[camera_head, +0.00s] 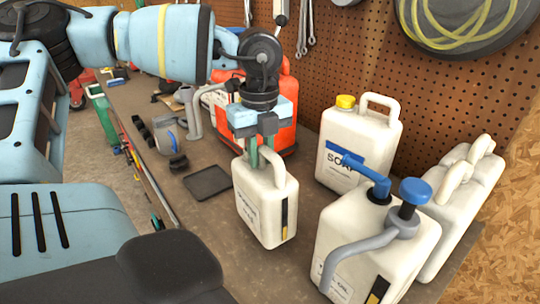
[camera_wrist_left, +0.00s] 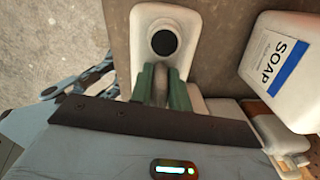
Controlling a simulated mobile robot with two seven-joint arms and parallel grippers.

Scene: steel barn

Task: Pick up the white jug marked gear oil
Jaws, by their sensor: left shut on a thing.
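My left gripper (camera_head: 262,152) comes down from above and is shut on the handle of a white jug (camera_head: 265,212) in the middle of the bench. The jug is upright; its label is too small to read surely. I cannot tell whether its base touches the bench. My right gripper is not in view.
A white soap jug with a yellow cap (camera_head: 358,145) stands behind, and another white jug (camera_head: 468,195) at right. A red canister (camera_head: 285,110) is behind my gripper. A dark tray (camera_head: 208,182) lies left of the held jug. Pegboard (camera_head: 370,60) closes the back.

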